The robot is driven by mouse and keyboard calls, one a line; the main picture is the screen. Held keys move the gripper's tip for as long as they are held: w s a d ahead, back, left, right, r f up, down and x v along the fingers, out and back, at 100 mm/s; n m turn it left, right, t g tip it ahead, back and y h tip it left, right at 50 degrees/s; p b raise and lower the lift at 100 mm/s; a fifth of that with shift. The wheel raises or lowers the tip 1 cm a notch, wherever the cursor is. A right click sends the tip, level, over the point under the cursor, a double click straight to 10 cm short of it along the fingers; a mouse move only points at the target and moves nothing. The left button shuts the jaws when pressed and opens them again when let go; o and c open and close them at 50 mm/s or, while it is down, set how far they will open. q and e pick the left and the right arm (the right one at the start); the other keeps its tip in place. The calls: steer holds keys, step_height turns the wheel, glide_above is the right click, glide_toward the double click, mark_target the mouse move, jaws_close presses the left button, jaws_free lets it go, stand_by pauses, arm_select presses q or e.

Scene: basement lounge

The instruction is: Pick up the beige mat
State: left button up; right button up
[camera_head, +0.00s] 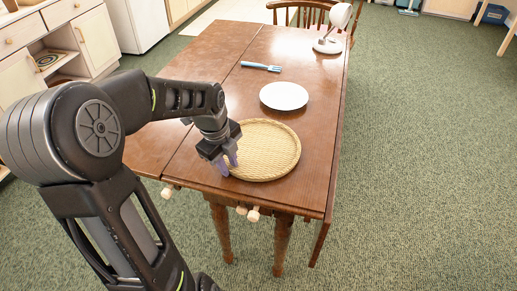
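The beige mat (267,150), round and woven with a raised rim, lies flat on the wooden table (310,193) near its front end. My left gripper (229,164) is at the mat's left edge, pointing down. My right gripper is not in view.
A white plate (284,96) lies just behind the mat. A blue-handled utensil (261,67) and a white lamp-like object (331,32) are farther back. A wooden chair (304,12) stands at the far end. Wooden knobs (253,214) stick out at the table's front edge. Green carpet is clear to the right.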

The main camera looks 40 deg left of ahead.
arm_select(q)
steer(key=shift+c, duration=0.3)
jaws_close()
stand_by(0.4)
